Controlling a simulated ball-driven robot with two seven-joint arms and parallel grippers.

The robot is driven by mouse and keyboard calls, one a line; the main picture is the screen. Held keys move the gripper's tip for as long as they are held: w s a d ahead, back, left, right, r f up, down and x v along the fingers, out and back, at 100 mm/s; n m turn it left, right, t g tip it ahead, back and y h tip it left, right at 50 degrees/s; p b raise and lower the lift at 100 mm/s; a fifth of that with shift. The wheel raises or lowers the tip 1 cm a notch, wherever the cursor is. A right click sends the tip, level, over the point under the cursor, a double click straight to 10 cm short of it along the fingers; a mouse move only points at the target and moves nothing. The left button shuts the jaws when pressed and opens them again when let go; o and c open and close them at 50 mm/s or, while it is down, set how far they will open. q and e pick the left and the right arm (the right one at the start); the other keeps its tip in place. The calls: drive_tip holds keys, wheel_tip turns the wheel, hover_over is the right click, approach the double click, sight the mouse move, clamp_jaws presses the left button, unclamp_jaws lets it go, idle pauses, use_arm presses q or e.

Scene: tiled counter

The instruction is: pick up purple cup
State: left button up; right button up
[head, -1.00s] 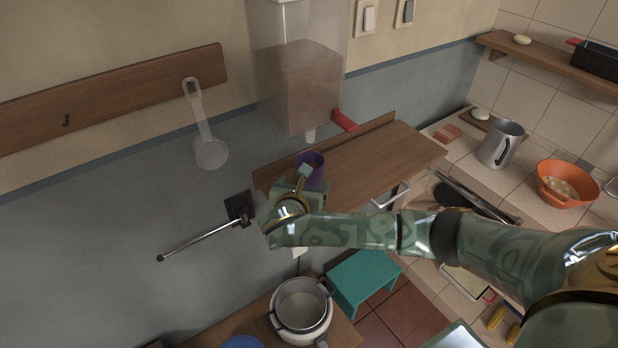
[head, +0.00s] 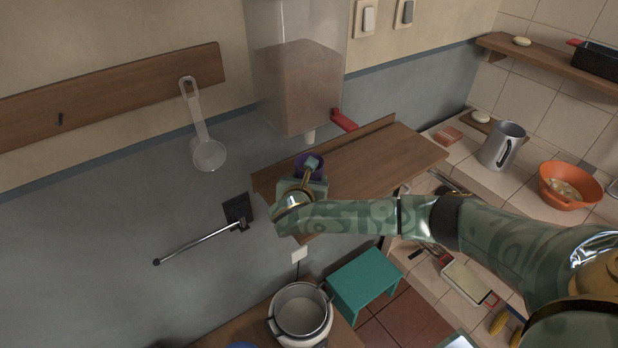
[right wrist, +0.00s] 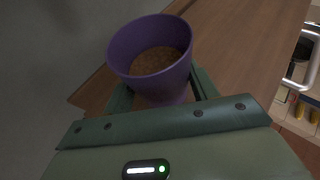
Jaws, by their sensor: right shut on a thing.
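The purple cup (head: 301,160) is at the left end of the wooden wall shelf, near the dispenser's spout. It stands upright in the right wrist view (right wrist: 168,82), with brown contents inside. My right gripper (head: 311,174) is shut on the cup; its fingers lie either side of the cup's lower part and are partly hidden by it. Whether the cup's base touches the shelf is hidden. My left gripper is not in view.
A clear dispenser (head: 298,85) with brown grain and a red lever (head: 343,120) hangs above the cup. The wooden shelf (head: 375,160) is bare to the right. A white pot (head: 301,311) and teal stool (head: 364,281) stand below.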

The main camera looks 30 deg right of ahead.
drive_tip(key=shift+r, duration=0.45)
drive_tip(key=r, duration=0.1)
drive_tip(key=r+p, duration=0.1)
drive_tip(key=shift+s+a+r, duration=0.2)
drive_tip(key=shift+r, duration=0.2)
drive_tip(key=s+a+p, duration=0.3)
drive_tip(key=s+a, duration=0.7)
drive_tip(key=s, duration=0.4)
drive_tip(key=shift+a, duration=0.25)
drive_tip(key=shift+f, duration=0.1)
